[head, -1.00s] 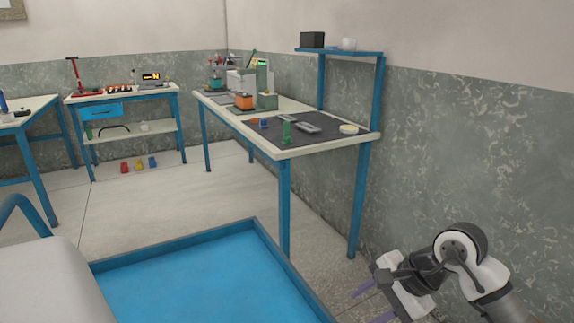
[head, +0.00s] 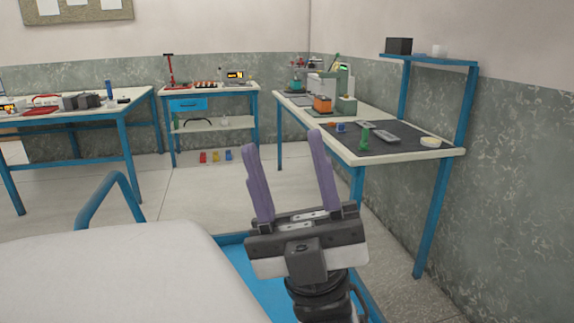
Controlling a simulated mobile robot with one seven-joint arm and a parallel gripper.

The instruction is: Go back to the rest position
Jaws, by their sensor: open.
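My gripper (head: 289,172) stands upright in the lower middle of the head view. Its two purple fingers point up and are spread apart, with nothing between them. It is in front of the blue tray-like surface (head: 262,290) and apart from the tables. The arm behind the gripper runs down out of the bottom of the view, so most of it is hidden.
The right table (head: 455,152) carries a dark mat with a green piece (head: 364,138) and grey trays. A blue shelf (head: 430,60) rises behind it. A blue-legged cart (head: 215,123) and a left table (head: 135,96) stand farther back. A blue handle (head: 105,190) is nearby at left. Floor lies between.

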